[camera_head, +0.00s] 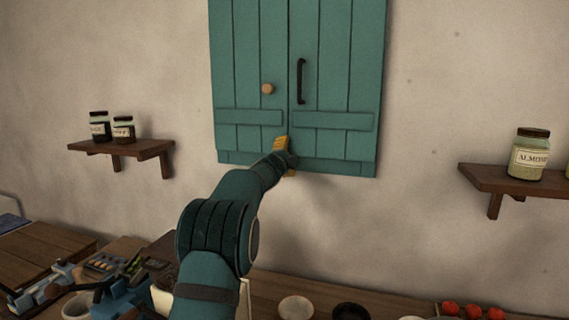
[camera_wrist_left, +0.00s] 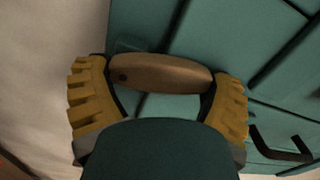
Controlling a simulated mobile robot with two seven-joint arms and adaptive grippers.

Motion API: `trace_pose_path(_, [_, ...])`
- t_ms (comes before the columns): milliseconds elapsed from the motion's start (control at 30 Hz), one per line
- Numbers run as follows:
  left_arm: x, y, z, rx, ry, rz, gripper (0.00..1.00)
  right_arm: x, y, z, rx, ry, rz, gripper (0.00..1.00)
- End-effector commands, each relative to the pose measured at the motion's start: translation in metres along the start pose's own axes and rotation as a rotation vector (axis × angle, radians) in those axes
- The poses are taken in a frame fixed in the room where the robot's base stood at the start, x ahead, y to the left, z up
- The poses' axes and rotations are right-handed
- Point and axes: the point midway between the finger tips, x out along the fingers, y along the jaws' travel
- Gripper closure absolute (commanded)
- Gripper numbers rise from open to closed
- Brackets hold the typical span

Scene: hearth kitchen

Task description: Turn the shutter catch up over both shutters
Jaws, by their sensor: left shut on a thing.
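The two teal plank shutters (camera_head: 340,60) hang closed on the wall. The left one has a round wooden knob (camera_head: 267,89), the right one a black bar handle (camera_head: 301,80). My left gripper (camera_head: 286,158), with yellow fingers, is at the bottom of the seam between them. In the left wrist view, the gripper (camera_wrist_left: 160,95) is shut on the wooden shutter catch (camera_wrist_left: 160,73), one finger at each end. The catch has a dark spot near its left end in that view. In the head view the gripper hides it, so its exact angle is unclear. My right gripper is not in view.
A wall shelf (camera_head: 120,147) with two dark-lidded jars is at left. Another shelf (camera_head: 510,182) with a labelled jar (camera_head: 529,155) is at right. The counter below holds boards, several red round items (camera_head: 472,310) and blue objects. The wall around the shutters is bare.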

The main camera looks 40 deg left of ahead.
Motion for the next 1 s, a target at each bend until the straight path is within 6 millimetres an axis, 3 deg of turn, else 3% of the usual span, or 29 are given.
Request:
trace_pose_path(400, [-0.0004,-0.0018,-0.0068,0.191,0.003,-0.008,0.60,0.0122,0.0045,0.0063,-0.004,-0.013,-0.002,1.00])
trace_pose_path(967, [-0.0006,-0.0028,-0.0074,0.218,0.002,-0.008,0.60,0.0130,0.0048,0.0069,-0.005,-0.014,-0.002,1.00])
trace_pose_path(1000, [-0.0006,-0.0028,-0.0074,0.218,0.002,-0.008,0.04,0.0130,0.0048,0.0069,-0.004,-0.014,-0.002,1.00])
